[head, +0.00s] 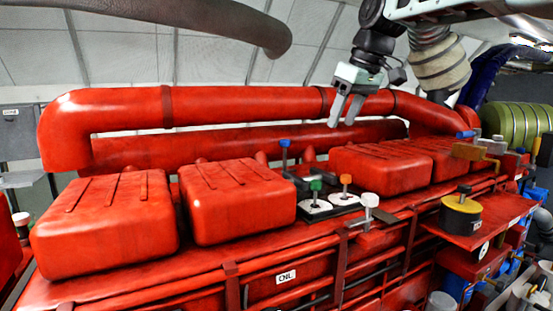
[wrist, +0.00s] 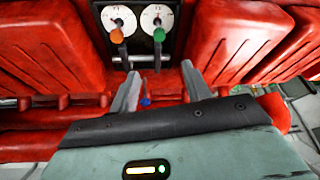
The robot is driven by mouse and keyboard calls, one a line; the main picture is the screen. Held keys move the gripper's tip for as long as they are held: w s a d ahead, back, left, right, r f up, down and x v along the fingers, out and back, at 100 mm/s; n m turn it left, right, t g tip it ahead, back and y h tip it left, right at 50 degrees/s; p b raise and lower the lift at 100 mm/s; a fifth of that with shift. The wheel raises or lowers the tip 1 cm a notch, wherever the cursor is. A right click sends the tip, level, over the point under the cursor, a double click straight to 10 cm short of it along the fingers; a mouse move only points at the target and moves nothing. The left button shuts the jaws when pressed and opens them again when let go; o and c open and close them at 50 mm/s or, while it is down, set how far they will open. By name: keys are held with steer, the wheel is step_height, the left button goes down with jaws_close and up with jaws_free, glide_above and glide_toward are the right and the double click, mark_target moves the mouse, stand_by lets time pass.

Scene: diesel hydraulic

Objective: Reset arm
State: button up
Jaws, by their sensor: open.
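My gripper (head: 346,110) hangs from the arm at the upper right of centre in the head view, fingers pointing down. It is open and empty, in front of the long red pipe (head: 240,105) as seen from the head. In the wrist view the two fingers of my gripper (wrist: 157,90) stand apart with a gap between them. Between and beyond them are a blue-tipped lever (wrist: 146,101) and a black panel with an orange knob (wrist: 117,36) and a green knob (wrist: 159,35) on white dials. No contact with the fingers shows.
Red engine covers (head: 237,200) line the red engine top. A blue-topped lever (head: 285,148), a white-topped lever (head: 370,202) and a yellow-black knob (head: 460,212) stick up. A grey pipe (head: 190,12) crosses the upper left. A green cylinder (head: 515,122) lies at right.

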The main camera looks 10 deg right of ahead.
steer(key=s+a+f+g+b, duration=0.1)
steer(key=s+a+f+g, duration=0.1)
steer(key=s+a+f, duration=1.25)
steer(key=s+d+f+h, duration=0.1)
steer(key=s+d+f, duration=0.1)
steer(key=s+f, duration=0.6)
steer(key=s+d+f+n+g, duration=0.1)
steer(key=s+d+f, duration=0.1)
steer(key=s+f, duration=0.6)
steer(key=s+b, duration=0.1)
steer(key=s, duration=0.5)
steer(key=shift+d+g+h, duration=0.15)
steer(key=shift+g+h, duration=0.15)
steer(key=shift+h, duration=0.1)
steer(key=shift+w, duration=0.1)
